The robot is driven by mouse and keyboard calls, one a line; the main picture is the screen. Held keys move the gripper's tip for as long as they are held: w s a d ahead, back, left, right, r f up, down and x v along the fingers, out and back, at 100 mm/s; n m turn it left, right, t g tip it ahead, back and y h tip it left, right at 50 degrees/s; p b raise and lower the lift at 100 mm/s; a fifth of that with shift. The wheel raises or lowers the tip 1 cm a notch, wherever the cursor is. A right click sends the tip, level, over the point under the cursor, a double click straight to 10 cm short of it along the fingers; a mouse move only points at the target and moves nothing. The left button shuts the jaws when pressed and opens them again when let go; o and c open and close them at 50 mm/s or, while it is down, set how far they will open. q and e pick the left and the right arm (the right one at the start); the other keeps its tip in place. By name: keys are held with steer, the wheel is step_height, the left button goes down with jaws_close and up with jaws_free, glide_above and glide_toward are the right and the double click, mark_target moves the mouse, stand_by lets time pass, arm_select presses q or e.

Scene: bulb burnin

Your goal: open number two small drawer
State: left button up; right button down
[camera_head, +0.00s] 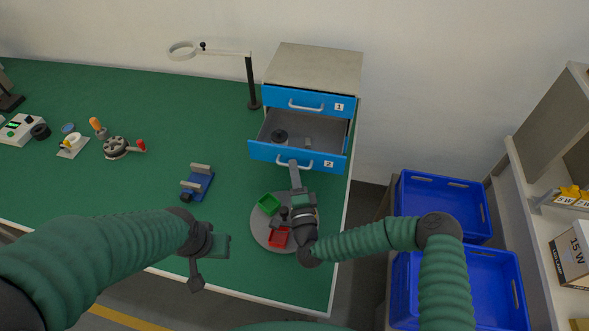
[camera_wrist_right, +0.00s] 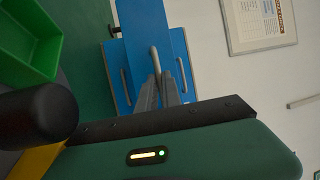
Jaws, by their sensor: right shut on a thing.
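The small cabinet (camera_head: 318,62) stands at the back right of the green table. Its drawer number two (camera_head: 325,165), with a blue front and a white label "2", is pulled out. A dark round thing (camera_head: 279,136) and a small grey thing (camera_head: 308,142) lie inside it. Drawer number one (camera_head: 330,101) above it is shut. My right gripper (camera_head: 294,166) is shut on the handle of drawer two; the handle (camera_wrist_right: 154,62) also shows between the fingers in the right wrist view. My left gripper (camera_head: 192,268) hangs near the table's front edge, away from the cabinet; its fingers are unclear.
A grey round tray (camera_head: 258,228) with a green bin (camera_head: 269,204) and a red bin (camera_head: 278,237) sits below my right gripper. A blue fixture (camera_head: 198,184) stands left of it. A magnifier lamp (camera_head: 250,80) stands beside the cabinet. Blue crates (camera_head: 445,205) stand right of the table.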

steer(key=shift+s+f, duration=0.1)
steer(key=shift+f, duration=0.15)
steer(key=c, duration=1.8)
jaws_free()
steer(key=shift+o, duration=1.3)
steer(key=shift+w+a, duration=0.1)
steer(key=shift+w, duration=0.1)
steer(key=shift+r, duration=0.1)
steer(key=b+v, duration=0.1)
steer(key=v, duration=1.6)
steer(key=shift+b, duration=0.4)
steer(key=shift+r, duration=0.1)
